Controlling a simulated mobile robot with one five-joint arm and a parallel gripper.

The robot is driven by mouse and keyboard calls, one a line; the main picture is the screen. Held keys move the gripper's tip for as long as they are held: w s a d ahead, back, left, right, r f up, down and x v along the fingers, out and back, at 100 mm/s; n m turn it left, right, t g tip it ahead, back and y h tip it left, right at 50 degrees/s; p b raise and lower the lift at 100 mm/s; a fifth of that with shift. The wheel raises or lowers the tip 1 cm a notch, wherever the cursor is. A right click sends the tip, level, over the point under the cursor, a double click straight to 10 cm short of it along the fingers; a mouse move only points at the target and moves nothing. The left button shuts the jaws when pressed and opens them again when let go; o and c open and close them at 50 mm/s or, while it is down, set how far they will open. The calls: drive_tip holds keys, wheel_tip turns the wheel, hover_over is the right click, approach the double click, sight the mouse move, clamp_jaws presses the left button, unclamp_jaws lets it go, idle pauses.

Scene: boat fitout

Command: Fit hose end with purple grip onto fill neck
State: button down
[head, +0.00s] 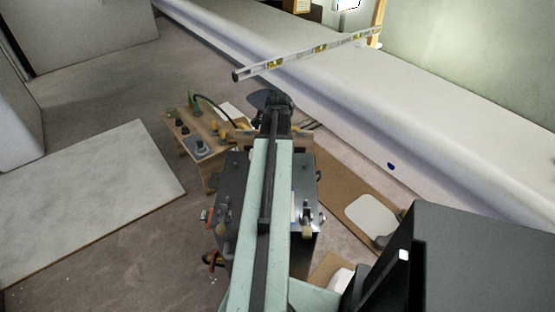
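My arm reaches away from me up the middle of the head view. My gripper (268,99) is a dark shape at its far end, beside the right end of a low wooden bench. It is small and seen from behind, so I cannot tell whether it is open or holds anything. No purple grip can be made out. A thin dark curved line with a green end (193,100) arches over the bench and could be a hose, but I cannot tell. I cannot pick out the fill neck; my arm hides part of the bench area.
The wooden bench (183,131) carries a grey fitting (200,147) and small yellow parts. A spirit level (305,56) spans beyond my gripper. A long white hull-like moulding (440,135) runs along the right. A pale board (90,205) lies on the left floor, with bare floor around it.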

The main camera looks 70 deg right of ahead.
drive_tip(key=c, duration=0.5)
unclamp_jaws()
wheel_tip(320, 180, up, 9)
drive_tip(key=p, duration=0.8)
drive_tip(key=shift+s+f+p, duration=0.1)
drive_tip(key=shift+f+p, duration=0.05)
drive_tip(key=shift+p, duration=0.25)
drive_tip(key=shift+f, duration=0.1)
